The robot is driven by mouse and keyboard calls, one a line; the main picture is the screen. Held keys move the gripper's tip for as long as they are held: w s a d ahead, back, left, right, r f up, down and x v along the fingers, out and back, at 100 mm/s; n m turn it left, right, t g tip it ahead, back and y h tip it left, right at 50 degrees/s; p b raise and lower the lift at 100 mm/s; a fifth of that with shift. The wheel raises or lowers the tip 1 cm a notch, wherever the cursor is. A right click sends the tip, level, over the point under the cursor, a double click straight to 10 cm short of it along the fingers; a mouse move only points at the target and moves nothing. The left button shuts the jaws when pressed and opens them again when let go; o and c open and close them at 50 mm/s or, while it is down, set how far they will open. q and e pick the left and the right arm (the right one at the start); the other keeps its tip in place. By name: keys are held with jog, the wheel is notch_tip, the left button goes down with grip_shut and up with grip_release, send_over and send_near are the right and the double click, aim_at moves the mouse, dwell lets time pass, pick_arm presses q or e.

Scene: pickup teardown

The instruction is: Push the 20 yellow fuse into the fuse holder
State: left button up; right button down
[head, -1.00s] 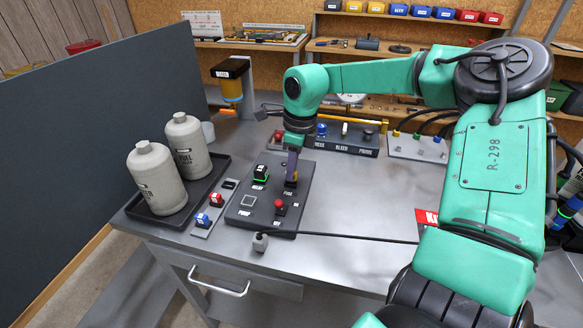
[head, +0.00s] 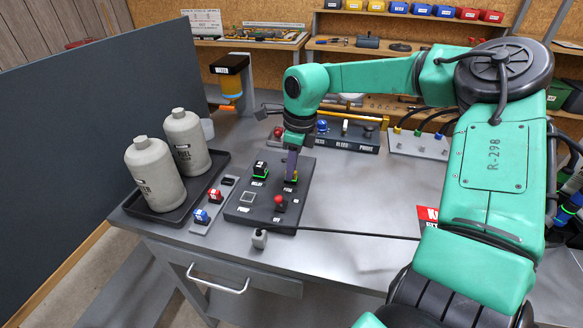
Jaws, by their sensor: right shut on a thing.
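My right gripper (head: 291,175) points straight down over the far right part of a dark control panel (head: 236,213) on the metal bench. It is shut on the yellow fuse (head: 296,176), of which only a small yellow patch shows at the fingertips. The fuse holder on the panel is mostly hidden under the fingers. I cannot tell how deep the fuse sits in it. The panel also carries a black relay with a green glow (head: 260,169), a square outline and a red button (head: 279,201). My left gripper is not in view.
Left of the panel, a strip holds a blue fuse (head: 201,216) and a red fuse (head: 215,195). Two grey bottles (head: 155,175) stand in a black tray (head: 150,213). A cable from a grey plug (head: 260,239) crosses the bench's front. Another dark panel (head: 352,143) stands behind.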

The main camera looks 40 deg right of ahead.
dwell(0.3)
jog(key=c, duration=0.8)
grip_release()
